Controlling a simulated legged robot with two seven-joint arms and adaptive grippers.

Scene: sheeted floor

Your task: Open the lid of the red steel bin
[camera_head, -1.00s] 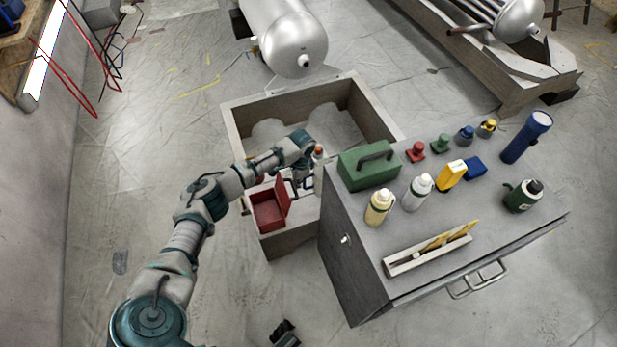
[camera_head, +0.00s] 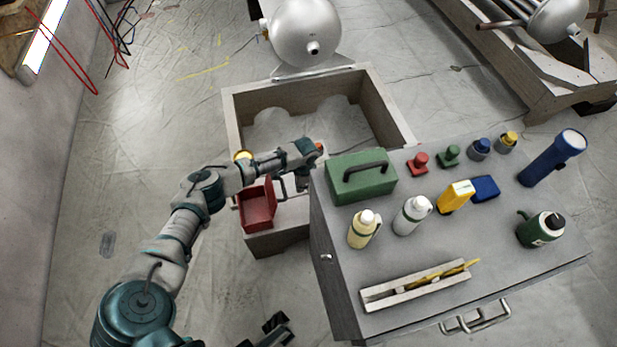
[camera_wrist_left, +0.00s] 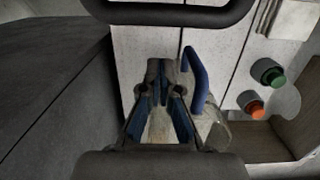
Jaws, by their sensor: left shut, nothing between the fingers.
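The red steel bin (camera_head: 257,222) stands open at the near left of the wooden crate, left of the grey cabinet. Its red lid (camera_head: 270,196) is raised along the bin's right side, and part of the red interior shows. My left gripper (camera_head: 303,181) is right of the raised lid, close to the cabinet and partly hidden by my wrist. In the left wrist view its fingers (camera_wrist_left: 166,68) are shut with nothing held. The red bin cannot be made out there. A dark part (camera_head: 272,330) at the bottom edge is perhaps my right gripper; its jaw state is unclear.
The grey cabinet (camera_head: 470,245) carries a green toolbox (camera_head: 361,180), bottles and a flashlight (camera_head: 553,158). The wooden crate (camera_head: 390,115) lies behind. The wrist view shows a dark bar (camera_wrist_left: 165,14), a blue curved handle (camera_wrist_left: 195,75), and green and orange caps. Floor at left is clear.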

